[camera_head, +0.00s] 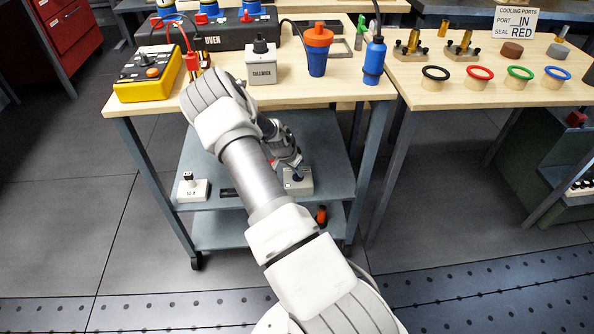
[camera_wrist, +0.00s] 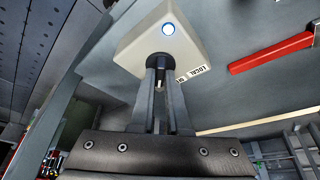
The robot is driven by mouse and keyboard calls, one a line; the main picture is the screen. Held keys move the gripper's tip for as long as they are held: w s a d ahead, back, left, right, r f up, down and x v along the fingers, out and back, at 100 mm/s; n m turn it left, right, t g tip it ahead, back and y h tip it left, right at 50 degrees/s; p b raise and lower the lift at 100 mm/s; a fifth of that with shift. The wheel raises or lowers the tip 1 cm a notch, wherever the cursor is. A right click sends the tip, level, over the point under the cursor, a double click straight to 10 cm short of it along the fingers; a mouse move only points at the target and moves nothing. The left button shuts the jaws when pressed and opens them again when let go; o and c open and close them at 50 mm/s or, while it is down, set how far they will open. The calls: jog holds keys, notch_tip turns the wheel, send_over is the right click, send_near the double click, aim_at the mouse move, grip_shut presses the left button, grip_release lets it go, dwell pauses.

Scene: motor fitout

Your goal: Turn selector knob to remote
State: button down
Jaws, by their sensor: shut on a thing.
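A pale selector box (camera_head: 303,187) sits on the upper shelf of the cart below the table, at my gripper (camera_head: 294,172). In the wrist view the white box (camera_wrist: 192,48) carries a black round knob (camera_wrist: 160,61) and a lit blue-ringed light (camera_wrist: 168,28). A printed label (camera_wrist: 197,73) lies beside the knob, seen turned round and partly hidden by a finger, so I cannot read it surely. My gripper, also in the wrist view (camera_wrist: 161,78), is shut on the knob. The fingers hide much of the knob, and I cannot tell which way it points.
Another white box with a knob (camera_head: 192,189) stands on the shelf's left. A red bar (camera_wrist: 272,53) lies beside the selector box in the wrist view. A yellow tester (camera_head: 148,76), a blue bottle (camera_head: 374,62) and an orange-topped cup (camera_head: 317,55) stand on the table above.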

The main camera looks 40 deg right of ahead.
aim_at(295, 175)
jog(key=shift+w, duration=0.1)
jog(key=c, duration=0.9)
grip_release()
jog(key=p+v, duration=0.1)
jog(key=v, duration=0.2)
jog(key=shift+d+r+p, duration=0.1)
jog(key=shift+p, duration=0.3)
jog(key=s+a+p, duration=0.3)
jog(key=a, duration=0.9)
jog(key=shift+d, duration=0.1)
